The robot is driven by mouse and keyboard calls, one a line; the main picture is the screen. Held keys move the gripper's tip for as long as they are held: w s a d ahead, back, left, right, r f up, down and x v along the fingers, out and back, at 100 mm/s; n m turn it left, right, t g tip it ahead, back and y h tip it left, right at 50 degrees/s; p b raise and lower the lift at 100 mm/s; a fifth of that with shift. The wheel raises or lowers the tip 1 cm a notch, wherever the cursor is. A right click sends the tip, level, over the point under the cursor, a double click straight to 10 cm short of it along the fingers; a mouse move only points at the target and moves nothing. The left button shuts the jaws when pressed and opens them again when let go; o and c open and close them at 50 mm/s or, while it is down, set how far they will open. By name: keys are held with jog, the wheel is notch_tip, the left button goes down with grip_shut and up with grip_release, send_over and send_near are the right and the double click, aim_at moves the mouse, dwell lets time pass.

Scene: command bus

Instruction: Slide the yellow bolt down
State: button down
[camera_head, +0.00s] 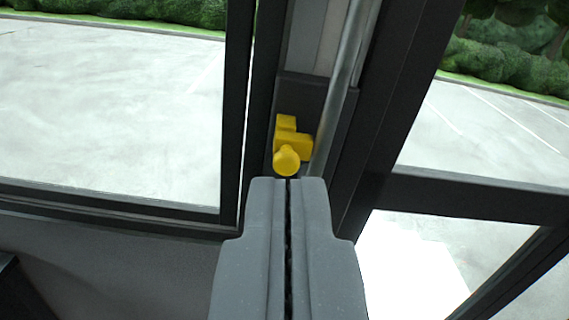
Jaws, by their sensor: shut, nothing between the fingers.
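The yellow bolt (287,160) is a small block with a round knob facing me, mounted on the dark door post near the middle of the view. My gripper (288,181) is shut and empty, its two grey fingers pressed together. Its tips appear just below the knob in the picture. I cannot tell whether they touch it. The part of the post below the bolt is hidden behind my fingers.
A grey metal rod (343,85) runs along the post just right of the bolt. A dark-framed window (110,110) is on the left. A dark-framed glazed door (480,195) is on the right. Outside are pale paving and hedges.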

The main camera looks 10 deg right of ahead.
send_over(286, 163)
jog(key=s, duration=0.3)
jog(key=shift+w+a+f+b, duration=0.1)
jog(key=shift+w+f+b, duration=0.1)
jog(key=shift+f, duration=0.9)
jog(key=shift+w+a+f+b, duration=0.1)
jog(key=shift+f+b, duration=0.05)
jog(key=shift+f, duration=0.9)
jog(key=shift+f, duration=0.1)
notch_tip(286, 163, down, 9)
jog(key=b, duration=0.1)
jog(key=shift+s+d, duration=0.1)
